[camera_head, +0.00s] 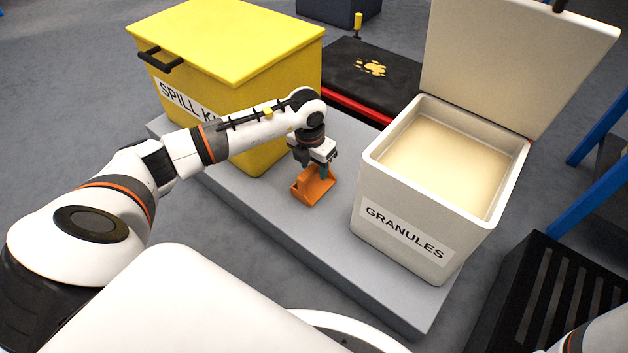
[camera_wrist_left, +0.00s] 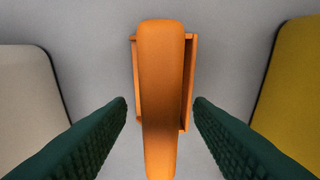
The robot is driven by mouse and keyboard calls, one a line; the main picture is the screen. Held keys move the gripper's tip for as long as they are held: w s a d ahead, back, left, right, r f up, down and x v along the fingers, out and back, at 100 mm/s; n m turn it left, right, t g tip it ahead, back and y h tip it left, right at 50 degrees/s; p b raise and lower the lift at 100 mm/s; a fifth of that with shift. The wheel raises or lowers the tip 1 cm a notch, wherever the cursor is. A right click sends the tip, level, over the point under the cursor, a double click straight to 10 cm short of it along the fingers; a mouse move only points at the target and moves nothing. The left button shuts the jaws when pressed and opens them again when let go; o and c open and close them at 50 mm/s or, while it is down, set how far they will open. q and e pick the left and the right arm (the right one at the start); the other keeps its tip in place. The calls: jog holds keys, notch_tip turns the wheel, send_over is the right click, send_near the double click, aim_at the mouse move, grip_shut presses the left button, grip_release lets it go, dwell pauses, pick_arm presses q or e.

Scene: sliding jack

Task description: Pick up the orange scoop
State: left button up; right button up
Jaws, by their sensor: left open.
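The orange scoop (camera_head: 313,187) sits on the grey platform between the yellow bin and the granules bin. My left gripper (camera_head: 316,168) is just above it, pointing down, and partly hides its upper part. In the left wrist view the scoop (camera_wrist_left: 162,80) shows from above, its long handle running up and down the picture. The open green fingers of my left gripper (camera_wrist_left: 160,103) stand on either side of the handle, with gaps on both sides. My right gripper is out of view; only a bit of my right arm shows at the lower right.
A closed yellow spill kit bin (camera_head: 225,45) stands left of the scoop. An open white granules bin (camera_head: 400,215) stands to its right. The grey platform (camera_head: 290,235) is bare in front. Behind is a black slab (camera_head: 345,62) with a yellow spill. A black slatted rack (camera_head: 540,300) is at right.

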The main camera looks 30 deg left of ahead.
pick_arm(q)
jog(key=shift+f, duration=0.3)
grip_shut()
jog(key=shift+w+r, duration=0.1)
